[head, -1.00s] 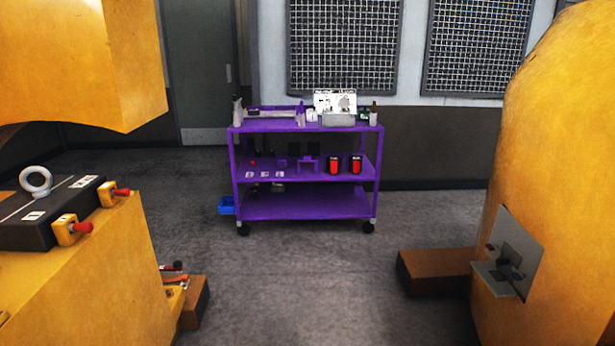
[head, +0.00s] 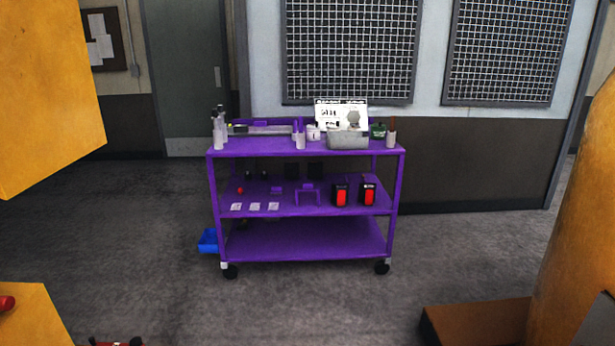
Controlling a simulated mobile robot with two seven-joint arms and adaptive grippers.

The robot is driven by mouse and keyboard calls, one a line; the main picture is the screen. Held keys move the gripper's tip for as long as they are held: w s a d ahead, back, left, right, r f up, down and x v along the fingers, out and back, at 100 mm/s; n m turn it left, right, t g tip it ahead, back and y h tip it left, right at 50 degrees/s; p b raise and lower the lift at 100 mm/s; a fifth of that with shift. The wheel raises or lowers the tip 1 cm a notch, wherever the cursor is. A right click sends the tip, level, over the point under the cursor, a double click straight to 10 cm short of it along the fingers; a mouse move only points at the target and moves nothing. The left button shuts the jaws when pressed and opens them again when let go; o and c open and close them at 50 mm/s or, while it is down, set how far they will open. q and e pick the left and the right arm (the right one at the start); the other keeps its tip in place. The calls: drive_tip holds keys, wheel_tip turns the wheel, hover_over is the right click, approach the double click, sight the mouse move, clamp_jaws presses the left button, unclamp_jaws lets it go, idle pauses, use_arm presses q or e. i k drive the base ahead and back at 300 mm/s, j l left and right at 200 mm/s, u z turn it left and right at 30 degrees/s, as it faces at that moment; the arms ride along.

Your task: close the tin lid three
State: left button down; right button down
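A purple cart (head: 310,260) with several shelves stands ahead against the wall. A grey metal box, perhaps a tin (head: 348,141), sits on its top shelf in front of a white printed card. From here I cannot tell which thing is tin lid three, or whether any lid is open. Neither of my grippers shows in the head view.
Large yellow castings flank the way, one at the left (head: 45,95) and one at the right (head: 580,230). A brown block (head: 475,322) lies on the floor at the lower right. A blue bin (head: 208,240) is beside the cart.

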sight(352, 117)
drive_tip(key=i+z, duration=0.1)
drive_tip(key=i, duration=0.75)
drive_tip(key=i+j, duration=0.1)
drive_tip(key=i, duration=0.7)
drive_tip(key=z, duration=0.05)
